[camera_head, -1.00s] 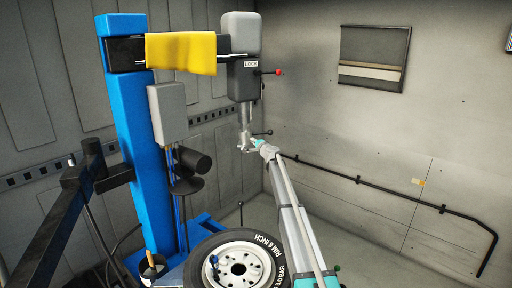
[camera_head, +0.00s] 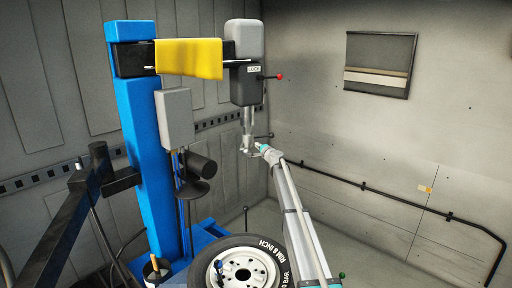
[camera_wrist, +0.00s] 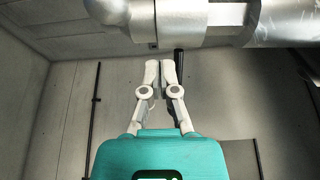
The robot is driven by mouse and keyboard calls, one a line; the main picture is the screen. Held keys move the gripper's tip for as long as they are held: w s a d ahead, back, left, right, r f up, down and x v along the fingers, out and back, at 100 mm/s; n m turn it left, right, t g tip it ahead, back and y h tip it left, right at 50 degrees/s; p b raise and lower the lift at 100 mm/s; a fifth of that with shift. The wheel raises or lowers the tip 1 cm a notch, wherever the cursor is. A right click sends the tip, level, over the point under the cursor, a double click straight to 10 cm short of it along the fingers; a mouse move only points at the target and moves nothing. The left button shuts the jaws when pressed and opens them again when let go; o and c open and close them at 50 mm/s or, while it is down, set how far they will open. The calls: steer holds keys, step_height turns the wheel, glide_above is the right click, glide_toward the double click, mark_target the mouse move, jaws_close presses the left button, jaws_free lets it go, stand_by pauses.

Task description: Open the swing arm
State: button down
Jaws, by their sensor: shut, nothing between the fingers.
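The swing arm (camera_head: 140,62) reaches right from the top of a blue column (camera_head: 140,150), with a yellow cloth (camera_head: 189,58) draped over it. At its end is a grey head (camera_head: 245,90) marked LOCK, with a red-knobbed lever (camera_head: 279,76). A silver vertical shaft (camera_head: 247,118) hangs below the head. My gripper (camera_head: 256,146) is beside the lower end of this shaft. In the wrist view my gripper (camera_wrist: 160,65) has its fingers together and empty, just below a large silver metal part (camera_wrist: 180,22). A dark rod (camera_wrist: 178,62) shows behind the fingertips. Contact cannot be told.
A wheel with a tyre (camera_head: 240,268) lies below my arm. A grey box (camera_head: 174,118) is on the column. A black jointed arm (camera_head: 75,205) stands at the left. A black pipe (camera_head: 395,196) runs along the right wall. The space right of the head is clear.

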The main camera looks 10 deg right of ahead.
steer(key=s+d, duration=0.7)
steer(key=s, duration=0.3)
steer(key=shift+s+d, duration=0.2)
steer(key=shift+d, duration=0.15)
steer(key=shift+s, duration=0.1)
